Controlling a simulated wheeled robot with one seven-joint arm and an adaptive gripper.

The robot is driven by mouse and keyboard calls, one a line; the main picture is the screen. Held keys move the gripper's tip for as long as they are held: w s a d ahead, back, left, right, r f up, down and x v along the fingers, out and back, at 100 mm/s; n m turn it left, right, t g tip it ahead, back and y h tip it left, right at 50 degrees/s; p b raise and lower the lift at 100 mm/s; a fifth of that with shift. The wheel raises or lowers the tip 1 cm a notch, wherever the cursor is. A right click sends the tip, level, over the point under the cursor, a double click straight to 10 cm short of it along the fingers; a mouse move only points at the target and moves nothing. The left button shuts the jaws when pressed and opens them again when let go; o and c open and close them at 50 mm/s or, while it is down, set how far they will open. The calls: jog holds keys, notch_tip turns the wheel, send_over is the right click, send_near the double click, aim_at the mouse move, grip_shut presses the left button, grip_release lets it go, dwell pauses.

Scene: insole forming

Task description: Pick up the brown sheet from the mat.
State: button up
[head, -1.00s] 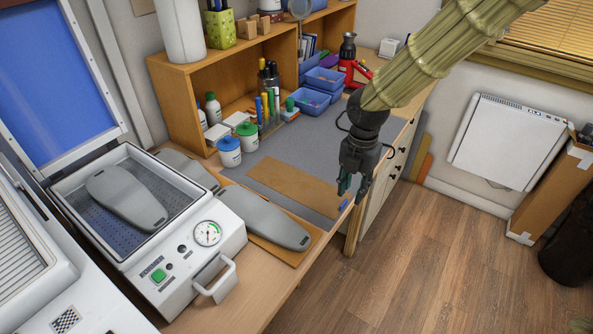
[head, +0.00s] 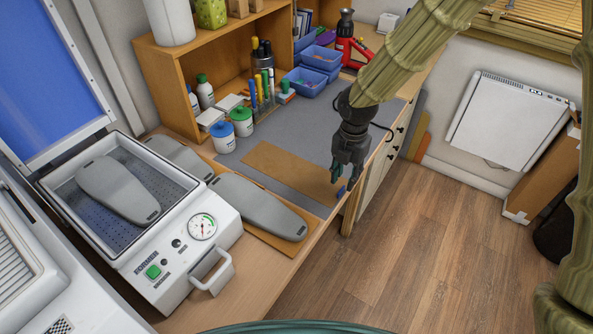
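The brown sheet (head: 285,172) lies flat on the grey mat (head: 318,128), a long rectangle running towards the front right edge of the bench. My gripper (head: 341,179) points down at the right end of the sheet, close to the bench's front edge. Its dark fingers overlap the sheet's right end in the picture. I cannot tell whether they touch it or whether they are apart or closed.
Grey insole forms (head: 258,205) lie left of the sheet, one on a brown board. The forming machine (head: 165,260) stands at the left. Jars (head: 223,138), a pen holder and blue bins (head: 306,82) line the back. The floor (head: 430,250) at right is clear.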

aim_at(341, 189)
jog(key=f, duration=0.1)
jog(key=f+p, duration=0.1)
jog(key=f, duration=0.1)
jog(key=shift+a+f+p, duration=0.3)
jog(key=shift+f, duration=0.65)
grip_shut()
